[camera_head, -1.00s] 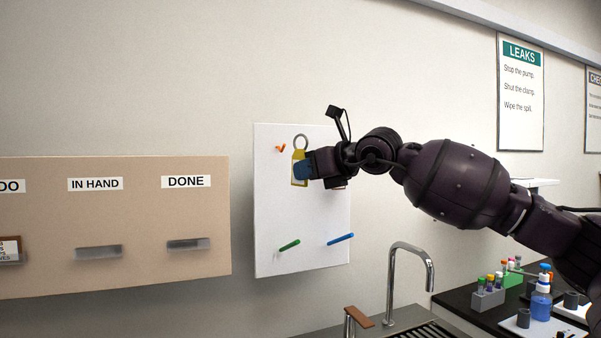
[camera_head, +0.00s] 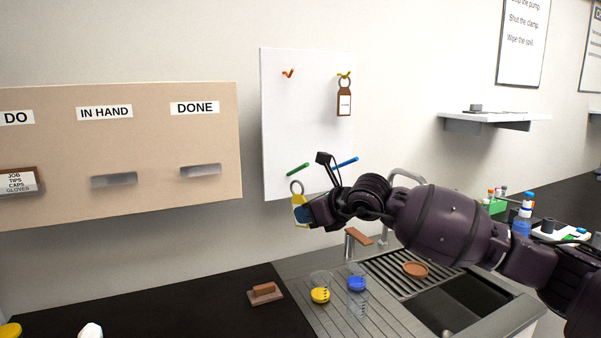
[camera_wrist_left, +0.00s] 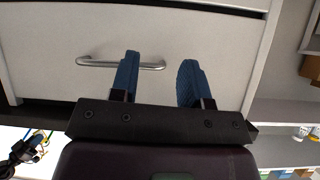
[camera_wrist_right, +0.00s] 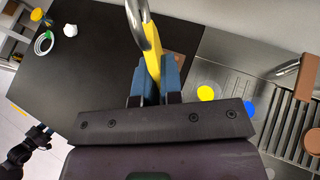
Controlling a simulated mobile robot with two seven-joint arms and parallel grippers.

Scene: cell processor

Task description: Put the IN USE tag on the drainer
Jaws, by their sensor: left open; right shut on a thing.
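My right gripper (camera_head: 304,213) is shut on a yellow tag (camera_head: 297,205) with a metal ring at its top. The tag's wording cannot be read. In the right wrist view the yellow tag (camera_wrist_right: 151,45) stands edge-on between the blue fingers (camera_wrist_right: 156,78). The gripper is in front of the white board's lower edge, above the counter. The steel sink unit has a grooved draining surface (camera_head: 325,318) at its left and a slatted grille (camera_head: 385,272) behind the basin. My left gripper (camera_wrist_left: 158,68) is open and empty, facing a drawer front.
A yellow lid (camera_head: 320,295), a blue lid (camera_head: 356,284) and clear cups stand on the grooved surface. A brown dish (camera_head: 416,269) rests on the grille. A brown tag (camera_head: 344,103) hangs on the white board (camera_head: 300,120). The dark counter (camera_head: 200,310) is mostly bare.

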